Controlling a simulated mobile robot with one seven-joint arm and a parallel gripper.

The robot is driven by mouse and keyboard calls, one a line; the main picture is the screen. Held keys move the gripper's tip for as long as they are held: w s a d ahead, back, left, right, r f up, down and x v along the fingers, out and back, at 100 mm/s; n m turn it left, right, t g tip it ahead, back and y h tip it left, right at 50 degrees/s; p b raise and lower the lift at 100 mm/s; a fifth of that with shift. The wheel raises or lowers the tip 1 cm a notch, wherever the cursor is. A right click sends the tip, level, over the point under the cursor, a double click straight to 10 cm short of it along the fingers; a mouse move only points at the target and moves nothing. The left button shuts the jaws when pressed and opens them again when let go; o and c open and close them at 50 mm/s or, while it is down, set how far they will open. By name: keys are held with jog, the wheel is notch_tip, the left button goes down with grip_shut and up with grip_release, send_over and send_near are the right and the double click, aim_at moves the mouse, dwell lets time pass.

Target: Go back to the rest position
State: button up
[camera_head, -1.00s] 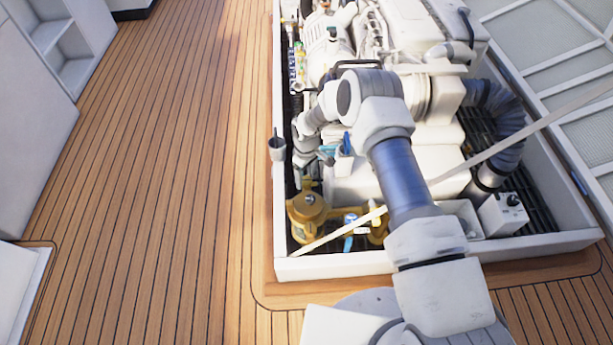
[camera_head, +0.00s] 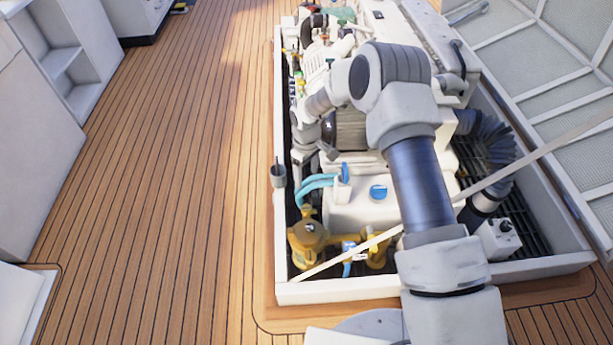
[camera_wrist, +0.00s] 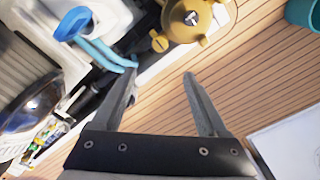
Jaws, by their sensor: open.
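My gripper (camera_wrist: 160,78) is open in the wrist view, its two fingers apart with nothing between them. Wooden deck shows behind the gap, with the brass-coloured fitting (camera_wrist: 195,18) beyond the fingertips. In the head view my arm bends over the engine hatch. Its wrist end is above the hatch's left side, and the fingers are hard to make out there. The engine (camera_head: 365,206) sits inside the white hatch frame (camera_head: 340,291).
Light blue hoses (camera_head: 316,184), a blue cap (camera_head: 378,192) and the brass fitting (camera_head: 309,234) lie near my arm. A pale strap (camera_head: 530,157) crosses the hatch. Deck (camera_head: 180,180) to the left is clear.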

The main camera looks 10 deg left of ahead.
dwell(0.4)
jog(key=s+d+r+m+t, duration=0.15)
jog(key=d+r, duration=0.35)
jog(key=r, duration=0.5)
jog(key=s+d+r+m, duration=0.2)
jog(key=d+r, duration=0.3)
jog(key=r, duration=0.5)
jog(key=s+d+r+m+t, duration=0.15)
jog(key=d+r, duration=0.35)
jog(key=r, duration=0.6)
jog(key=s+d+r+m+t, duration=0.1)
jog(key=s+d+r+m, duration=0.15)
jog(key=s, duration=0.55)
jog(key=s+d+r+m+t, duration=0.1)
jog(key=s+d+r+m, duration=0.1)
jog(key=s+d+r, duration=0.35)
jog(key=s+d+r+m+t, duration=0.1)
jog(key=s+d+m, duration=0.1)
jog(key=s, duration=0.7)
notch_tip(320, 180, up, 23)
jog(key=p, duration=2.2)
jog(key=shift+s+d+f+p, duration=0.15)
jog(key=shift+s+d+p, duration=0.05)
jog(key=shift+s+p, duration=0.2)
jog(key=shift+a+m, duration=0.1)
jog(key=shift+m, duration=0.15)
